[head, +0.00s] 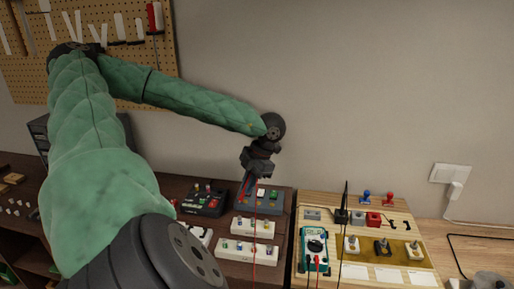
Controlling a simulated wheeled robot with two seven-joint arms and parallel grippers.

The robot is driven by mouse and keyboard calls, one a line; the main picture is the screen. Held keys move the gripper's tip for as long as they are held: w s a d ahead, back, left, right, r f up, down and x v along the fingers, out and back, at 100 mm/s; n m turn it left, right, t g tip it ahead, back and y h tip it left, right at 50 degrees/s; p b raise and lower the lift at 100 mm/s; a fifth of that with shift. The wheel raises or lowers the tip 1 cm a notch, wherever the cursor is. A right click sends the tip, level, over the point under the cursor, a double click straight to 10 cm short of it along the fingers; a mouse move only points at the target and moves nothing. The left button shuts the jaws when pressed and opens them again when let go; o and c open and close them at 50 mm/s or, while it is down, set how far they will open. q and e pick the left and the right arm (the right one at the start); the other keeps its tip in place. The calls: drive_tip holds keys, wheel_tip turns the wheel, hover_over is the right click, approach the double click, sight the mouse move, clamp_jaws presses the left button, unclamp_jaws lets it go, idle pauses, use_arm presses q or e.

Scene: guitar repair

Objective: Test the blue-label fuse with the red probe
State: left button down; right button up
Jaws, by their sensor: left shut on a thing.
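My left gripper (247,188) points down over the blue-grey tray (269,207) at the back of the dark bench. It is shut on the red probe (244,186), and a thin red lead hangs from there down past the white fuse blocks. Small fuses sit in the tray and in the white fuse blocks (250,236). A bluish spot shows just right of the gripper, but I cannot tell which fuse bears the blue label. Whether the probe tip touches anything is too small to tell. The teal multimeter (314,243) lies on the light board to the right. My right gripper is not in view.
A black box (203,202) stands left of the tray. A thin black upright probe or lead (345,200) rises from the light wooden board (301,283). Toggle switches (382,247) and a red block (373,220) sit there. A wall socket (451,174) is far right.

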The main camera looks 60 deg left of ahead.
use_arm(q)
wheel_tip(320, 180, down, 5)
drive_tip(key=shift+r, duration=0.1)
idle(0.6)
drive_tip(key=shift+b, duration=0.6)
idle(1.0)
drive_tip(key=shift+f+b, duration=0.5)
drive_tip(key=shift+f, duration=0.05)
idle(1.0)
idle(3.0)
drive_tip(key=shift+r, duration=0.1)
idle(0.5)
